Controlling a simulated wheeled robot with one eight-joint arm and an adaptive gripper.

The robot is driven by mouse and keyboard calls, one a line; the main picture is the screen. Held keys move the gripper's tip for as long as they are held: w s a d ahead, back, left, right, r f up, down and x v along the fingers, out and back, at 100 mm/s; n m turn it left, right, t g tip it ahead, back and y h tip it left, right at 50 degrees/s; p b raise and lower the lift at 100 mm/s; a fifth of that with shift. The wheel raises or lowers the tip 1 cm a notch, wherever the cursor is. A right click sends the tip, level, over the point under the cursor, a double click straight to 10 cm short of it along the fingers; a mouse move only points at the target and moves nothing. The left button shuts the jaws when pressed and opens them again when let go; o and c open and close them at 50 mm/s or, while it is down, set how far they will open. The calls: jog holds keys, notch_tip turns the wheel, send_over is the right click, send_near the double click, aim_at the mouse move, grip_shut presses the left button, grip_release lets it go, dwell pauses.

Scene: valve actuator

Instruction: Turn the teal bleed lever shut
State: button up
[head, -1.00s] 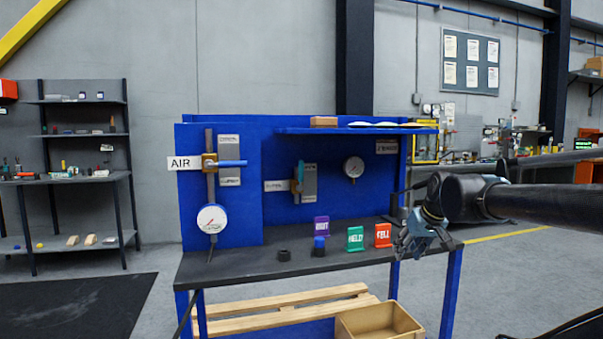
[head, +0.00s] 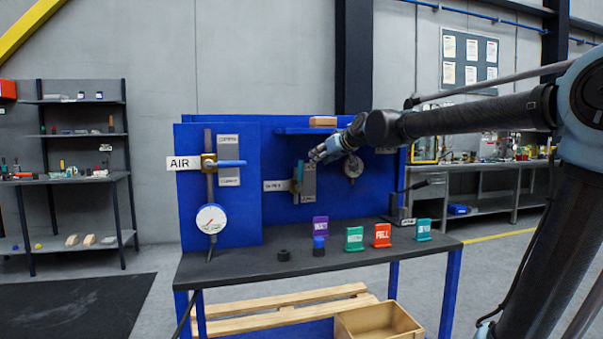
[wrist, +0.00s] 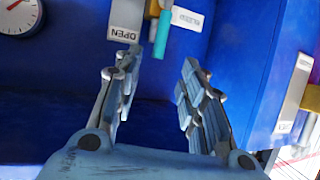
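The teal bleed lever (head: 300,170) stands upright on its brass valve body (head: 296,187) at the blue back panel, beside a grey marking plate (head: 309,183). In the wrist view the teal lever (wrist: 162,34) hangs from the top edge, next to the plate's OPEN end (wrist: 125,20). My gripper (head: 316,157) is near the lever's upper end, slightly right of it in the head view. In the wrist view my gripper (wrist: 157,72) is open and empty. Its fingertips point toward the lever, which lies beyond the gap and apart from both fingers.
The AIR valve's blue lever (head: 231,163) sticks out at left. Gauges sit at lower left (head: 211,218) and behind my gripper (head: 353,168). A shelf with a wooden block (head: 323,121) is above. Several coloured tags stand on the dark bench (head: 270,263).

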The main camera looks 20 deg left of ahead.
aim_at(302, 168)
jog(key=x, duration=1.5)
jog(key=shift+w+a+f, duration=0.15)
jog(key=shift+w+f, duration=0.05)
jog(key=shift+f, duration=0.05)
grip_shut()
